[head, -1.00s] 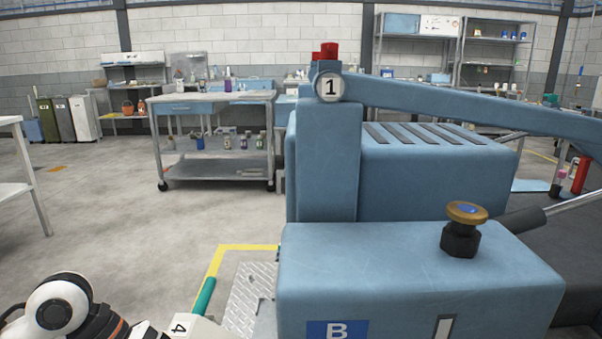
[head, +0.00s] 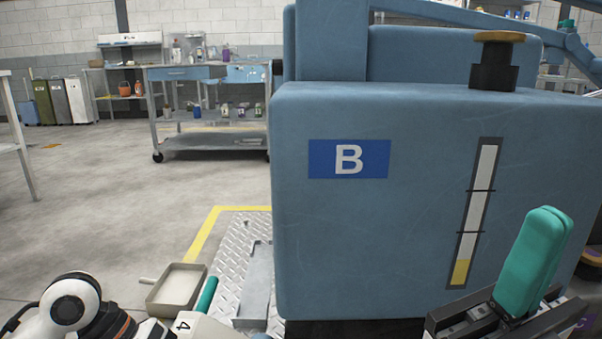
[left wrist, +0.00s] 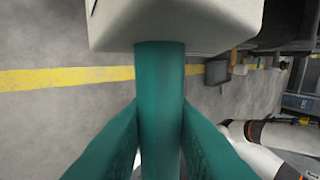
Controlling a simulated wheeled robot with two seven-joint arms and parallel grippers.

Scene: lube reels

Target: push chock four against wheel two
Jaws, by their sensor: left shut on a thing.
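My left gripper (left wrist: 160,118) is shut on a teal handle (left wrist: 160,75) in the left wrist view. The handle joins a pale block (left wrist: 180,22), which I take as chock four. In the head view a pale surface marked 4 (head: 184,327) and a teal bar (head: 206,296) show at the bottom, beside my left arm. The left fingertips are not clear there. My right gripper (head: 538,260) has its teal fingers together with nothing between them, in front of the blue tank marked B (head: 400,225). I cannot make out wheel two.
A shallow pale tray (head: 178,288) lies on the floor left of the teal bar. A ridged metal plate (head: 240,245) with a yellow border lies beside the tank. A workbench (head: 205,135) stands behind.

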